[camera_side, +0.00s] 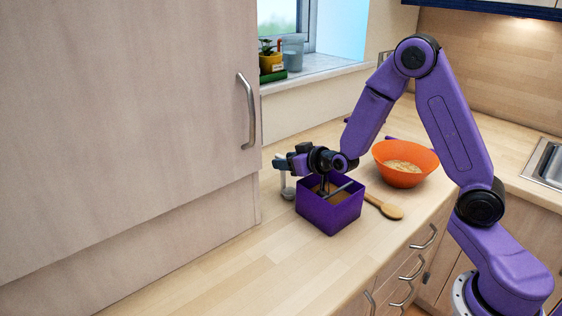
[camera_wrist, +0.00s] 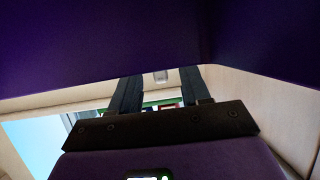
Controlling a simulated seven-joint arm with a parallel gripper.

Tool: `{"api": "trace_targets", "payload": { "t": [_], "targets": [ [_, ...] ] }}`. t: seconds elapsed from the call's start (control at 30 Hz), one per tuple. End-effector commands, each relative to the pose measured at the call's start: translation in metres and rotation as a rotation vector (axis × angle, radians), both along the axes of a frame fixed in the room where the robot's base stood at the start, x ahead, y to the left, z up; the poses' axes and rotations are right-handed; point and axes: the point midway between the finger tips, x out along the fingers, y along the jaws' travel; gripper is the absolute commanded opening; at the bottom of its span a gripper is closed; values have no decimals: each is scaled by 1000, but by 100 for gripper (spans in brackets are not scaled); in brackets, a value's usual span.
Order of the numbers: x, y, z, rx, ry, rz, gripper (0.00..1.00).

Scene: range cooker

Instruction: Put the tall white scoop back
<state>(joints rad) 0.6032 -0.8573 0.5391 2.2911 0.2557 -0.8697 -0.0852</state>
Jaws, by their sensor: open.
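A pale, whitish upright thing (camera_side: 288,192), likely the tall white scoop, stands on the worktop just left of a purple box (camera_side: 327,213). My gripper (camera_side: 283,163) is at its upper part, level and pointing left, with the jaws open. I cannot tell whether the jaws touch it. In the wrist view my gripper's two dark fingers (camera_wrist: 160,88) stand apart. A small pale piece (camera_wrist: 161,76) shows between them; I cannot tell whether it is the scoop. A large purple surface fills the top of the wrist view.
The purple box is open-topped, with dark bars over it that I cannot make out. A wooden spoon (camera_side: 387,209) lies right of it. An orange bowl (camera_side: 404,175) of grain stands behind. A tall cupboard (camera_side: 130,130) closes off the left. The front worktop (camera_side: 265,260) is clear.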

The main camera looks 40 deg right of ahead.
Motion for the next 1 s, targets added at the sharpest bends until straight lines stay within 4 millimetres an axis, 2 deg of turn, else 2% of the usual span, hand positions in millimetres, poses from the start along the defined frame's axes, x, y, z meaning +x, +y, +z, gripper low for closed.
{"api": "trace_targets", "payload": {
  "t": [0.03,0.1,0.4,0.77,0.87,0.97,1.0],
  "targets": [
    [3,0,12,3,-12,-2,47],
    [3,1,23,2,-12,-1,47],
    [3,0,58,2,-8,-2,47],
    [2,1,68,1,-3,3,47],
    [-6,13,67,4,26,40,47],
    [-27,41,63,7,103,131,47],
    [-41,55,60,4,146,180,47]
  ]
}}
